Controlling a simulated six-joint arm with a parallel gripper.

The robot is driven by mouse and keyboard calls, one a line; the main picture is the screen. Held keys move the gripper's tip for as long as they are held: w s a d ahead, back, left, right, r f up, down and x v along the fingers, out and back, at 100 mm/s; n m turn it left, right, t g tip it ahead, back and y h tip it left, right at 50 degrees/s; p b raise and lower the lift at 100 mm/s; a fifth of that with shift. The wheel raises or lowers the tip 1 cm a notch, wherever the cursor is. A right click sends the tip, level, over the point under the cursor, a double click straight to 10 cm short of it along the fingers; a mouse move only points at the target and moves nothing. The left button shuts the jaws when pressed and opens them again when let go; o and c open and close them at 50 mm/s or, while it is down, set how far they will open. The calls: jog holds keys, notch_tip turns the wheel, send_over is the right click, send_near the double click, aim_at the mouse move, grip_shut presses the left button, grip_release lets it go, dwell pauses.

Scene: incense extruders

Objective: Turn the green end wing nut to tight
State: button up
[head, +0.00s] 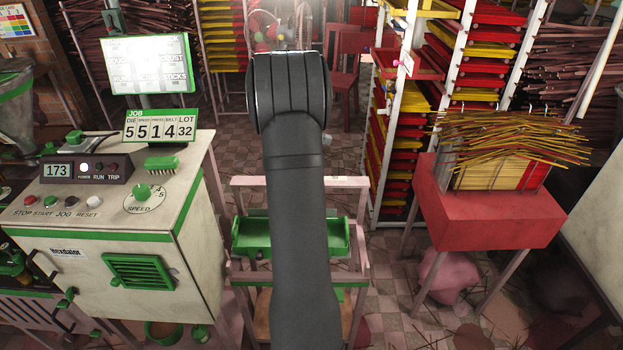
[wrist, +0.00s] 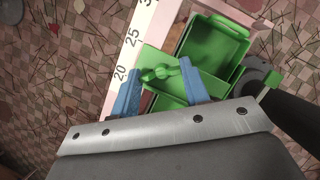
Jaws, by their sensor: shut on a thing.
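In the wrist view, the green wing nut (wrist: 160,74) sits on a green plate at the near end of a green tray (wrist: 216,48). My gripper (wrist: 162,71) has its two blue fingers on either side of the nut, shut on it across its wings. The wings lie roughly along the line between the fingertips. In the head view, my arm hides the gripper and nut. The green tray (head: 340,238) shows there on both sides of the arm, on a pale pink stand.
A white ruler strip (wrist: 133,42) with numbers runs beside the tray. The cream control cabinet (head: 110,215) with green trim stands left in the head view. A red table (head: 490,215) holding incense sticks stands right. Tiled floor with scattered sticks lies between.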

jog(key=m+g, duration=0.1)
jog(key=m, duration=0.2)
jog(key=m+g, duration=0.1)
jog(key=m, duration=0.2)
jog(key=shift+w+a+h, duration=0.15)
jog(key=shift+w+h, duration=0.05)
jog(key=shift+h, duration=0.2)
jog(key=m+g, duration=0.1)
jog(key=m, duration=0.2)
jog(key=m+g, duration=0.1)
jog(key=m, duration=0.2)
jog(key=shift+w+m+g, duration=0.15)
jog(key=shift+m+g, duration=0.15)
jog(key=m+g+y, duration=0.1)
jog(key=m, duration=0.2)
jog(key=m+y, duration=0.1)
jog(key=m, duration=0.2)
jog(key=shift+w+d+g, duration=0.15)
jog(key=shift+d+g, duration=0.05)
jog(key=shift+g, duration=0.2)
jog(key=m+y, duration=0.1)
jog(key=m, duration=0.2)
jog(key=m+y, duration=0.1)
jog(key=m, duration=0.2)
jog(key=shift+d+m+g, duration=0.15)
jog(key=shift+m+g, duration=0.25)
jog(key=o, duration=1)
jog(key=v, duration=1.2)
jog(key=shift+d, duration=0.25)
